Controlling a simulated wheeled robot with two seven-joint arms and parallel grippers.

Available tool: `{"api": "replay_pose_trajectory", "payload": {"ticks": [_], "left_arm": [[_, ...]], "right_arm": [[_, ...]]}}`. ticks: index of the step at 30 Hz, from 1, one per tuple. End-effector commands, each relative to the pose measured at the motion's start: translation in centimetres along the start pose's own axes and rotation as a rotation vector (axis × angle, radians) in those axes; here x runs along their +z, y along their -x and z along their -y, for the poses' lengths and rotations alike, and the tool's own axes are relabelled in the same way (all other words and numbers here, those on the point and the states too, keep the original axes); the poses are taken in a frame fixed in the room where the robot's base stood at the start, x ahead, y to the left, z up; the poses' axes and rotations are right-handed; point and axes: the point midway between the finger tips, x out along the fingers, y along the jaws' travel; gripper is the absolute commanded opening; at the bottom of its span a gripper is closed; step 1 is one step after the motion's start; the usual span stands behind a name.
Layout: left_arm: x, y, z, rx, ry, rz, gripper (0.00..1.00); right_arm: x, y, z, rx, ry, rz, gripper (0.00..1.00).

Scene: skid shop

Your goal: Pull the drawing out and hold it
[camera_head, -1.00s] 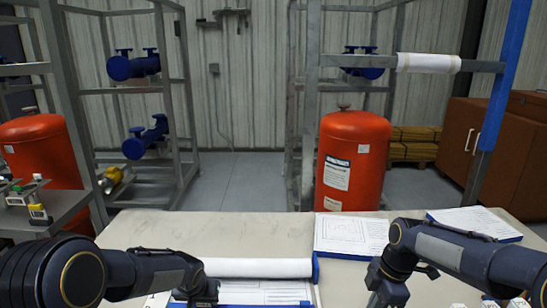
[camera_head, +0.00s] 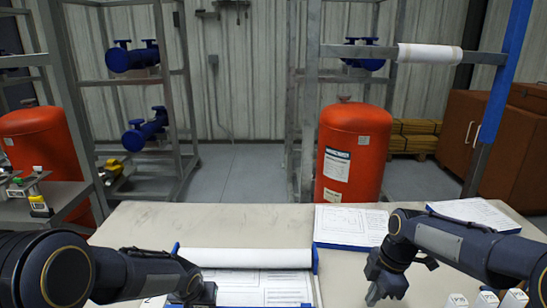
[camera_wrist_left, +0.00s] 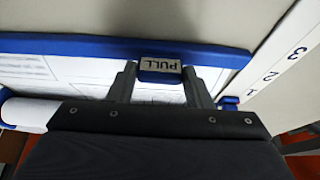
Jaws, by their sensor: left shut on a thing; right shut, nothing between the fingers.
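The drawing (camera_head: 262,285) is a white printed sheet below a white roll (camera_head: 250,258) with blue end pieces on the table. In the left wrist view the sheet (camera_wrist_left: 90,75) has a blue edge bar (camera_wrist_left: 60,45) with a blue tab (camera_wrist_left: 160,66) marked PULL. My left gripper (camera_wrist_left: 161,80) has its two fingers on either side of this tab and is shut on it. In the head view its fingertips are hard to see, at the sheet's left. My right gripper (camera_head: 374,296) is shut and empty over the table, right of the sheet.
A blue-edged board with a printed sheet (camera_head: 350,224) lies behind my right gripper, and another (camera_head: 480,212) lies at the right. Several white blocks (camera_head: 515,298) sit at the lower right. A strip with numbers (camera_wrist_left: 285,60) lies beside the blue bar. The table's back left (camera_head: 200,220) is clear.

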Motion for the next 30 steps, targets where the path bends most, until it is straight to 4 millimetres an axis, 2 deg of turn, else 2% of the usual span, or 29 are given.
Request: {"api": "replay_pose_trajectory", "payload": {"ticks": [4, 17, 30], "left_arm": [[0.9, 0.3, 0.0, 0.000, -0.001, 0.005, 0.25], [1.2, 0.4, 0.0, -0.001, 0.000, 0.004, 0.25], [4.0, 1.6, 0.0, -0.001, -0.001, 0.006, 0.25]], "right_arm": [[0.0, 0.0, 0.0, 0.000, 0.000, 0.000, 0.00], [0.0, 0.0, 0.0, 0.000, 0.000, 0.000, 0.00], [0.0, 0.0, 0.0, 0.000, 0.000, 0.000, 0.00]]}}
